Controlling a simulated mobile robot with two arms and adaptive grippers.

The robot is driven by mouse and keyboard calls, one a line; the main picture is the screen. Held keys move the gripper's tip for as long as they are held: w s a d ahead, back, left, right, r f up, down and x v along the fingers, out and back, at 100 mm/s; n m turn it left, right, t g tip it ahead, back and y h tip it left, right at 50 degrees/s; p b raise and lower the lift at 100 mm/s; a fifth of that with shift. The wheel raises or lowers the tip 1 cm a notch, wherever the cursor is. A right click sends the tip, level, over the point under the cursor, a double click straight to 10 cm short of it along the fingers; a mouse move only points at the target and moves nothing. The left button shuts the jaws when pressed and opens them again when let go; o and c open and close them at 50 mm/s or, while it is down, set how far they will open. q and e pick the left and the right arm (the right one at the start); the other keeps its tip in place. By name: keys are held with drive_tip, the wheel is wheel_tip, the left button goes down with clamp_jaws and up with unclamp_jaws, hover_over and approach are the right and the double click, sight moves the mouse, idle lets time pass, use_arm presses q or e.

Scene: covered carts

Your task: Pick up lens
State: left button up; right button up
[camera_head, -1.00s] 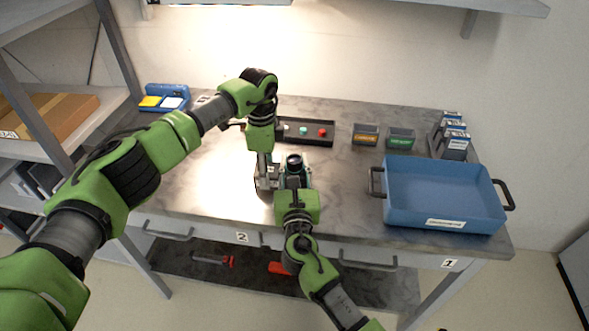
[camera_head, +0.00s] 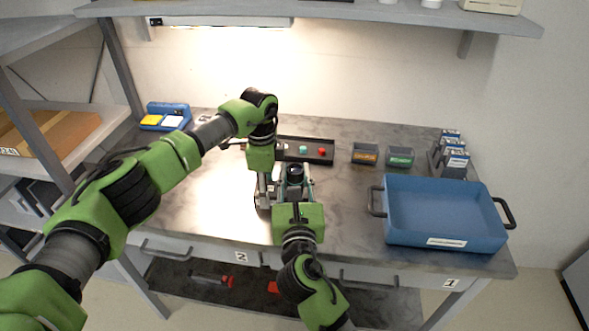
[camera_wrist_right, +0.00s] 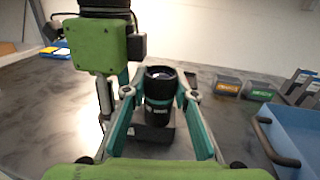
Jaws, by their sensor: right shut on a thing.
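The lens (camera_head: 295,170) is a black cylinder with a teal band and white lettering, standing upright near the middle of the table. In the right wrist view the lens (camera_wrist_right: 160,92) sits between the fingers of my right gripper (camera_wrist_right: 160,108), which is shut on it. A dark block shows behind and below the lens; whether the lens touches it I cannot tell. My right gripper (camera_head: 296,190) reaches it from the front in the head view. My left gripper (camera_head: 264,190) points down just left of the lens; its fingers are partly hidden, and whether they hold anything is unclear.
A blue crate (camera_head: 446,243) with dark handles stands at the right. Small bins (camera_head: 400,157) and a rack of boxes (camera_head: 449,155) are behind it. A black tray with buttons (camera_head: 306,151) lies at the back. A blue device (camera_head: 165,117) is at the far left.

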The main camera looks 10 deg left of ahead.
drive_tip(key=s+d, duration=0.2)
drive_tip(key=s, duration=1.1)
drive_tip(key=shift+s, duration=0.35)
use_arm(q)
drive_tip(key=o, duration=1.2)
wheel_tip(320, 180, up, 12)
drive_tip(key=shift+f, duration=0.1)
